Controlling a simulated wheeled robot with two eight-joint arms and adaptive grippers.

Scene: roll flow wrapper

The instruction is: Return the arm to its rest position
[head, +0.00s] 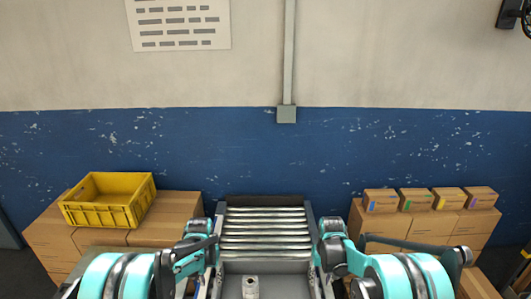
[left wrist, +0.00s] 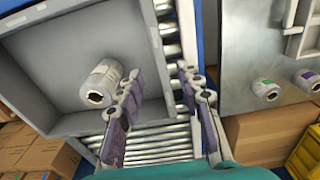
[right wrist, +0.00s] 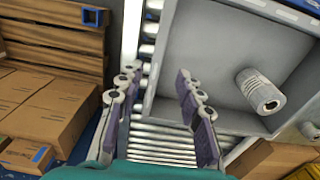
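My left gripper (left wrist: 160,112) is open and empty. Its two fingers stand apart above the side rim of a grey tray and conveyor rollers. It shows in the head view (head: 198,245) on the left side of the conveyor. My right gripper (right wrist: 160,110) is also open and empty, with rollers visible between its fingers. In the head view it is on the right side of the conveyor (head: 333,250). A single whitish roll (head: 250,286) stands in the grey tray (head: 285,268), and it also shows in the left wrist view (left wrist: 102,82) and right wrist view (right wrist: 259,92). Neither gripper touches it.
Metal conveyor rollers (head: 265,226) run toward the blue wall. A yellow crate (head: 107,205) sits on cardboard boxes at the left. Small boxes (head: 416,199) stand on larger boxes at the right.

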